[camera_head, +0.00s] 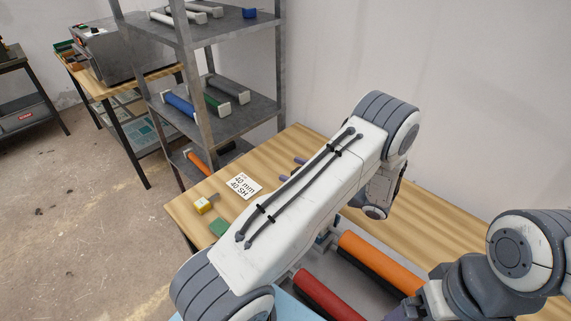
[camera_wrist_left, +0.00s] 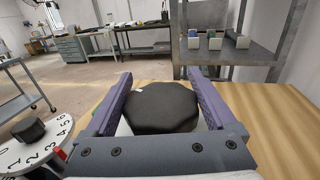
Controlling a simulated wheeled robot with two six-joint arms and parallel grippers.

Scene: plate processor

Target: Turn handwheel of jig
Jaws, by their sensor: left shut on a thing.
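The jig's handwheel is a dark, many-sided knob (camera_wrist_left: 160,108) in the left wrist view. My left gripper (camera_wrist_left: 158,76) has one purple finger on each side of it and is shut on it. In the head view, only small purple parts of my left gripper (camera_head: 294,170) show past my left arm, which hides the handwheel and much of the jig. My right arm is at the lower right of the head view; its gripper is not in view.
A red roller (camera_head: 327,296) and an orange roller (camera_head: 375,260) lie beside my left arm. A label card (camera_head: 243,185), yellow tape measure (camera_head: 206,204) and green block (camera_head: 219,228) are on the wooden table (camera_head: 190,215). A metal shelf (camera_head: 262,108) stands behind. A numbered white dial (camera_wrist_left: 40,150) is at lower left.

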